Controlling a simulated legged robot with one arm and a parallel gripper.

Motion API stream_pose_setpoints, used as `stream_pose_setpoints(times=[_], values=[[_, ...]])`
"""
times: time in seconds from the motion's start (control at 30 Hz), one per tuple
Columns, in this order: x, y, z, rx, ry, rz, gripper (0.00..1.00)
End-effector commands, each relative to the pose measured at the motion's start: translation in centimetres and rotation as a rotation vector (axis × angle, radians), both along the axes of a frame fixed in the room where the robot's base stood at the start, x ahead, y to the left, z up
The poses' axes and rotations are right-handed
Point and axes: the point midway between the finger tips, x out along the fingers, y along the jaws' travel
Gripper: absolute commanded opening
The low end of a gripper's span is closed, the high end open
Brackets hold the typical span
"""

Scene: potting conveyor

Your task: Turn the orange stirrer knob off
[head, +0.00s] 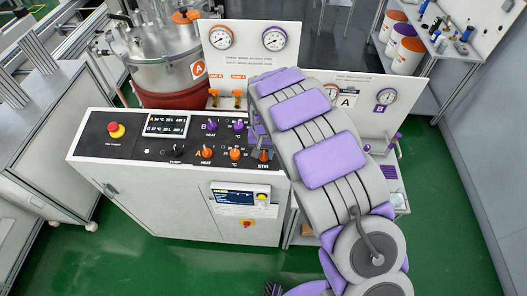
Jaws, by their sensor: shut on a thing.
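The orange stirrer knob (264,156) is at the right end of the lower knob row on the black control panel, above the label STIR. My gripper (263,148) reaches down to it from above and is shut on it. My fingers and arm hide part of the knob, so I cannot read its pointer's angle. The arm covers the area right of the panel.
Two orange knobs (207,152) (235,154) and two purple knobs (210,126) (239,126) sit close to the left. A black pump knob (177,150) and red emergency stop (116,130) are farther left. A steel vessel (165,60) and gauge board (250,45) stand behind.

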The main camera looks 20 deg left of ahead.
Motion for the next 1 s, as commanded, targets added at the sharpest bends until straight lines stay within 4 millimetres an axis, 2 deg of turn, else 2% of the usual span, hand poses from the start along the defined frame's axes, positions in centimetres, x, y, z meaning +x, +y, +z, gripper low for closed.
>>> stream_pose_setpoints(times=[0.47,1.0], values=[[-0.06,0.27,0.14,-0.007,-0.008,0.063,0.06],[-0.17,0.36,0.26,-0.073,-0.024,0.473,0.06]])
